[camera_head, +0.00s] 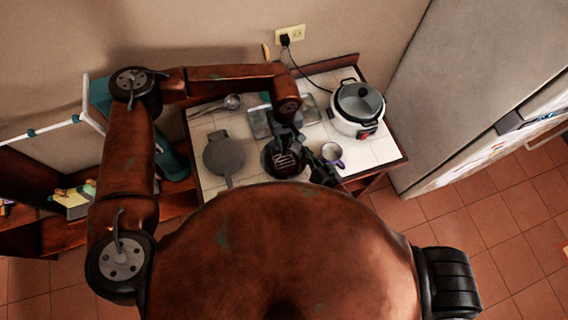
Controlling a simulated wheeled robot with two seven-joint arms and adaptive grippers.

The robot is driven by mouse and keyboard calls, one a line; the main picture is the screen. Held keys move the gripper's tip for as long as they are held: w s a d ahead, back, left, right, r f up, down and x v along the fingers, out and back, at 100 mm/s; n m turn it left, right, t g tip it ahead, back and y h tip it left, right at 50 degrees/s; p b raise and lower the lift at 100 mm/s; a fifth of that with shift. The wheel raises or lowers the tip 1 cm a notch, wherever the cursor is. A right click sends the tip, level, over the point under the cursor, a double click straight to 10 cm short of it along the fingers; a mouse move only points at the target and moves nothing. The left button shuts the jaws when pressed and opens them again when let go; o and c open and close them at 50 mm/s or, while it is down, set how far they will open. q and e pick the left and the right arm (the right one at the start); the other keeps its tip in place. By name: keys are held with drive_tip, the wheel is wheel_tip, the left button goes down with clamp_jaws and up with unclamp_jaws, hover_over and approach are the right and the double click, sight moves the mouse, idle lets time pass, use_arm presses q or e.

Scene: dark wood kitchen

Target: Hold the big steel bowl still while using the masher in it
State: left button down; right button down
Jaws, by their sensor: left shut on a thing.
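The steel bowl (268,163) looks dark and round and sits near the front middle of the white-tiled table. The pale zigzag head of the masher (285,159) shows inside it. My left gripper (287,137) comes down from above the bowl, shut on the masher; its handle is mostly hidden by the gripper. My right gripper (318,163) is dark and is at the bowl's right side, between it and a mug. I cannot tell if its fingers touch the rim or how far apart they are. My body lies close in front of the bowl.
A white cooker (345,121) with a dark lid stands at the back right, its cord running to the wall socket (297,35). A mug (332,153) is right of the bowl. A grey pan (223,155) and a ladle (232,102) lie left. The table's front right corner is clear.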

use_arm(q)
drive_tip(key=shift+f, duration=0.5)
drive_tip(key=shift+f, duration=0.7)
drive_tip(key=shift+f, duration=0.4)
drive_tip(key=shift+r, duration=0.1)
drive_tip(key=shift+r, duration=1.55)
wheel_tip(320, 180, up, 9)
idle(0.4)
